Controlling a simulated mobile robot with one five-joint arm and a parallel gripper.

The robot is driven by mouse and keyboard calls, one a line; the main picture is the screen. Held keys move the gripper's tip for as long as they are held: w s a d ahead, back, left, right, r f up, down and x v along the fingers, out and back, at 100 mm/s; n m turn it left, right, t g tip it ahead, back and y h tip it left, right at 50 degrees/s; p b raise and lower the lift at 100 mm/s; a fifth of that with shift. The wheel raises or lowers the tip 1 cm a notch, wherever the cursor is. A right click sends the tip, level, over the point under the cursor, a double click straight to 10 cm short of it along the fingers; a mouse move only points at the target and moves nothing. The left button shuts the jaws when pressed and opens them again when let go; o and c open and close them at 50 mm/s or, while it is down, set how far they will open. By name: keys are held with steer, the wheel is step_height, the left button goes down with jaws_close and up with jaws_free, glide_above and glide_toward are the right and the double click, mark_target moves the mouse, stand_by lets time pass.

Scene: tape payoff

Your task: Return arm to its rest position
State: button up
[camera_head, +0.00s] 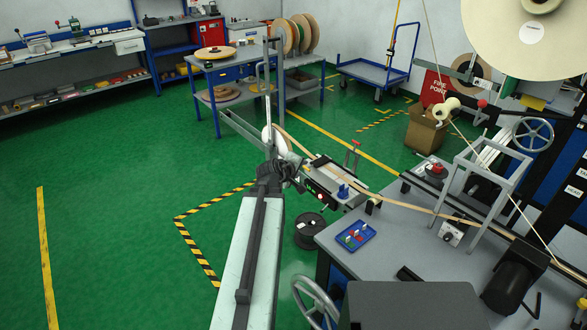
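My arm (246,262) reaches up from the bottom of the head view, as a long pale link with a dark strip. It ends at a black joint cluster (273,178) left of the workbench. My gripper is hard to make out beyond this joint, against a white rounded part (275,140) and thin grey uprights (268,95). Its fingertips cannot be told apart, and I see nothing clearly held. A tan tape (395,201) runs from near the white part, across a small guide unit (333,182) and over the bench to the right.
The grey workbench (385,250) carries a blue tray (355,236), a metal frame (478,180) and a black motor (514,275). A black spool (309,230) stands on the floor beside it. A handwheel (315,303) is at its front. The green floor (110,220) at left is free.

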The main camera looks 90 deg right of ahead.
steer(key=w+a+n+t, duration=0.3)
steer(key=w+n+t, duration=0.2)
steer(key=w, duration=2.5)
steer(key=w+a+f+n+t+y, duration=0.1)
steer(key=w+a+n+t, duration=0.1)
steer(key=w+a, duration=0.85)
steer(key=w+a+n+t, duration=0.2)
steer(key=w+a, duration=0.4)
steer(key=w, duration=0.9)
steer(key=w+a+f+n+y, duration=0.15)
steer(key=w+a, duration=0.35)
steer(key=a, duration=0.6)
steer(key=w+a+f+y+p, duration=0.15)
steer(key=w+a, duration=0.25)
steer(key=a, duration=0.7)
steer(key=w+a+f+n+y, duration=0.1)
steer(key=w+a+f+y, duration=0.3)
steer(key=a, duration=2.1)
steer(key=s+a+f+m+g+y, duration=0.1)
steer(key=s+a+m+g, duration=0.3)
steer(key=s, duration=0.5)
steer(key=shift+a+f+g+y, duration=0.4)
steer(key=shift+a+y, duration=0.25)
steer(key=shift+y, duration=0.25)
